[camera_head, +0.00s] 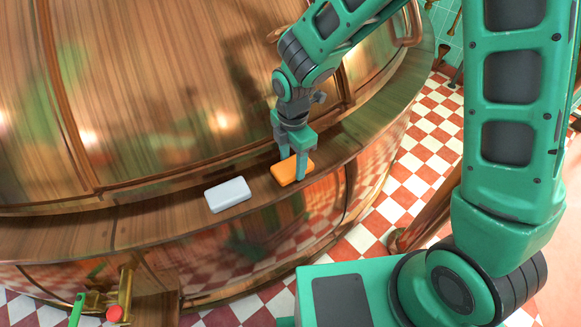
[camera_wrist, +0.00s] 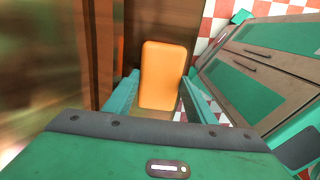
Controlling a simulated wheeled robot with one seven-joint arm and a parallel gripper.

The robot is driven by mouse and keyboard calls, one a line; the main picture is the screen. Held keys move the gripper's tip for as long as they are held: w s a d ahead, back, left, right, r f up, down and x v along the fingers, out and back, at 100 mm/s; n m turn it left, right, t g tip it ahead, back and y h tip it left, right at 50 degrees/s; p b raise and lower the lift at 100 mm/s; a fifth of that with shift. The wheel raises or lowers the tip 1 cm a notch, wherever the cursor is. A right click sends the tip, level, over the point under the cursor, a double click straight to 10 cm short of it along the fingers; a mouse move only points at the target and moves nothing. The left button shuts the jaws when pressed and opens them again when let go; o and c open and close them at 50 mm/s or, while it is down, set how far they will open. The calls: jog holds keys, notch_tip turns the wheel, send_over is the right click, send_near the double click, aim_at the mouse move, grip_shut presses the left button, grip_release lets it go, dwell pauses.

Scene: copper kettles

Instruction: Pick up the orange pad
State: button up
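The orange pad (camera_head: 287,174) lies on the narrow wooden ledge around the large copper kettle in the head view. In the wrist view the pad (camera_wrist: 163,73) sits between the two fingers, with its long side pointing away from the gripper. My gripper (camera_head: 291,172) points down at the pad with its fingers apart, one on either side of it. In the wrist view, the gripper (camera_wrist: 158,100) shows a gap beside the pad at the right finger; whether the left finger touches it is unclear.
A white pad (camera_head: 228,194) lies on the ledge (camera_head: 160,206) left of the orange one. The curved copper kettle wall (camera_head: 150,90) rises right behind the ledge. Beyond the ledge's outer edge is a drop to the red and white checkered floor (camera_head: 425,150).

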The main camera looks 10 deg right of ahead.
aim_at(292, 164)
jog(key=c, duration=0.4)
jog(key=shift+o, duration=0.2)
jog(key=shift+r, duration=0.1)
jog(key=shift+r, duration=0.55)
notch_tip(292, 164, up, 3)
jog(key=shift+w+f, duration=0.1)
jog(key=s+a+r, duration=0.7)
jog(key=s+a, duration=0.1)
jog(key=shift+s, duration=0.35)
